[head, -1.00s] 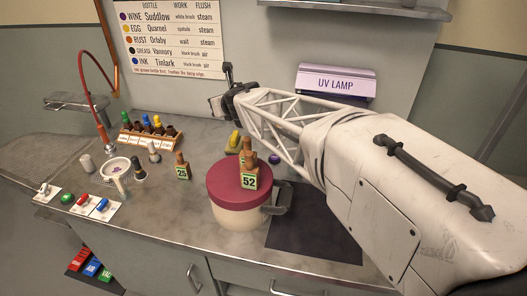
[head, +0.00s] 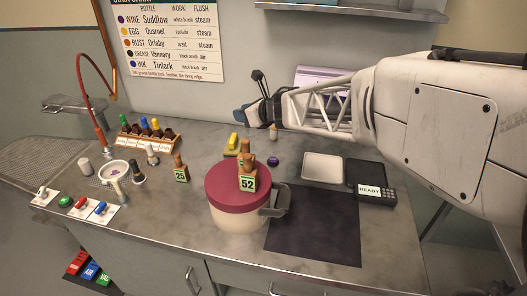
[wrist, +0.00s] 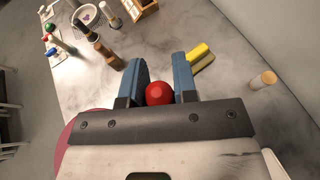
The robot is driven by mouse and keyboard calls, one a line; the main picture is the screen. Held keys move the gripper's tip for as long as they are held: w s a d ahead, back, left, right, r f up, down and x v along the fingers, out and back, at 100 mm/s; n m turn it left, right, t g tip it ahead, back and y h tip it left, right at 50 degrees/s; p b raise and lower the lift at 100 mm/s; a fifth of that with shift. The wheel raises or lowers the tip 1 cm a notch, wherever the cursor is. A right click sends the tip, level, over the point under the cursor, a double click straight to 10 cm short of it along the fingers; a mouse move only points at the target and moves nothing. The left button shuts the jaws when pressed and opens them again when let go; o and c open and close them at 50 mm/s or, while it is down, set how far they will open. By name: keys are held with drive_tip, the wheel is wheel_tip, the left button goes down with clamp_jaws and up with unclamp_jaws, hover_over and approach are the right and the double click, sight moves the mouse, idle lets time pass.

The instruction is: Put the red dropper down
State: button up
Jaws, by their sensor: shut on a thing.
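The red dropper (wrist: 158,94) shows in the wrist view as a round red bulb between the two blue fingers of my gripper (wrist: 158,72). My gripper is shut on it. The dropper's lower part is hidden. In the head view my gripper (head: 244,114) is above the back of the counter, behind the pot, and I cannot make out the dropper there. The wooden bottle rack (head: 150,139) stands at the back left, holding several bottles with coloured tops.
A maroon-lidded pot (head: 237,187) bears a bottle marked 52 (head: 248,180). A bottle marked 25 (head: 181,172) stands to its left. A yellow-topped block (head: 233,142) and a small wooden peg (head: 273,132) are near my gripper. A white tray (head: 322,167) and a READY device (head: 371,183) are at right.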

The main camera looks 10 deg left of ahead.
drive_tip(key=shift+s+d+r+n+g+y, duration=0.6)
drive_tip(key=shift+s+d+r+n+g, duration=0.9)
drive_tip(key=shift+d, duration=2.8)
wheel_tip(320, 180, down, 15)
drive_tip(key=shift+w+r, duration=0.15)
drive_tip(key=w+a, duration=0.3)
drive_tip(key=w, duration=0.4)
drive_tip(key=w+a+f, duration=0.1)
drive_tip(key=w+a, duration=0.3)
drive_tip(key=w, duration=0.3)
drive_tip(key=shift+w+a+f, duration=0.15)
drive_tip(key=shift+f, duration=0.1)
drive_tip(key=shift+f, duration=0.15)
drive_tip(key=shift+f, duration=1.6)
